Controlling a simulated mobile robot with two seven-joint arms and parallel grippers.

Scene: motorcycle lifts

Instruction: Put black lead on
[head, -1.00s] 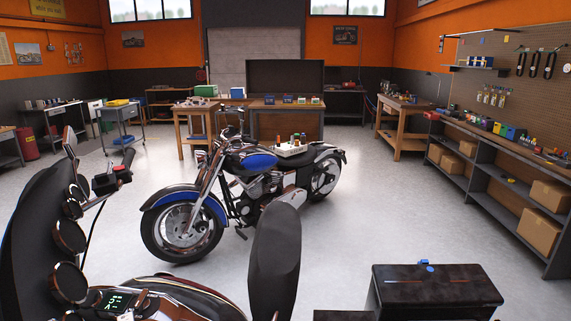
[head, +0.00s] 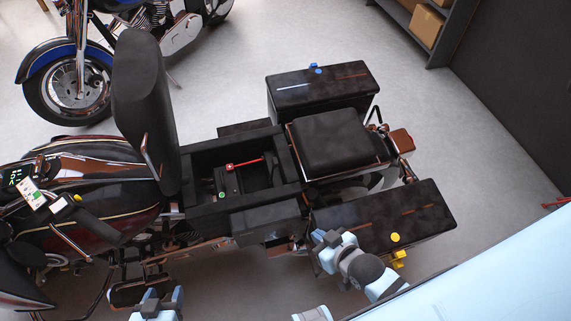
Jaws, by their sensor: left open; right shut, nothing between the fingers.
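A black motorcycle fills the middle of the head view. Its open compartment (head: 205,160) holds a red bar-like piece (head: 244,163) with a light mark, a small green dot (head: 222,195) and dark parts. I cannot single out the black lead among these dark parts. My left gripper (head: 160,299) is open and empty at the bottom edge, below the motorcycle's near side. My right gripper (head: 326,248) is shut and empty beside the near saddlebag's left end, to the right of and below the compartment. Whether it touches the bag is unclear.
The near saddlebag (head: 430,205) has a yellow knob; the far saddlebag (head: 345,76) has a blue one. A passenger seat (head: 335,142) lies between them. The tall seat (head: 140,95) rises left of the compartment. A blue motorcycle (head: 75,85) stands behind.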

